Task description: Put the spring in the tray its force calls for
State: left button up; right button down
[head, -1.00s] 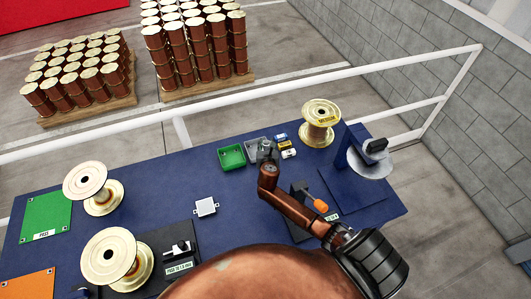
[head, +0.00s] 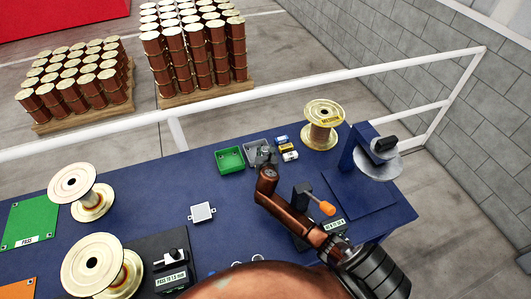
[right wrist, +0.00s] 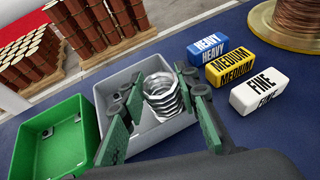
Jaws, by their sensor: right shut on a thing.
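A silver coil spring (right wrist: 162,92) sits between the fingers of my right gripper (right wrist: 160,98) in the right wrist view. The gripper is shut on it, over or inside the grey tray (right wrist: 182,122); I cannot tell whether the spring touches the tray floor. The green tray (right wrist: 55,135) stands just left of the grey one and looks empty of springs. In the head view my right gripper (head: 264,155) is at the grey tray (head: 250,146), beside the green tray (head: 230,160). My left gripper is not in view.
Blocks marked HEAVY (right wrist: 207,48), MEDIUM (right wrist: 232,66) and FINE (right wrist: 260,92) stand right of the grey tray. A copper spool (head: 322,125) is behind them. A device with an orange handle (head: 327,208) is near my right arm. A small white plate (head: 202,212) lies on the blue table.

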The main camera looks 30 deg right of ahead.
jog(key=shift+r, duration=0.15)
jog(key=shift+f, duration=0.2)
jog(key=c, duration=1.5)
grip_release()
jog(key=shift+r, duration=0.1)
jog(key=shift+s+a+r, duration=0.1)
jog(key=shift+s+r, duration=0.05)
jog(key=shift+s, duration=0.05)
jog(key=p+v, duration=0.1)
jog(key=v, duration=1)
jog(key=shift+s+a, duration=0.15)
jog(key=shift+s, duration=0.1)
jog(key=shift+r, duration=0.1)
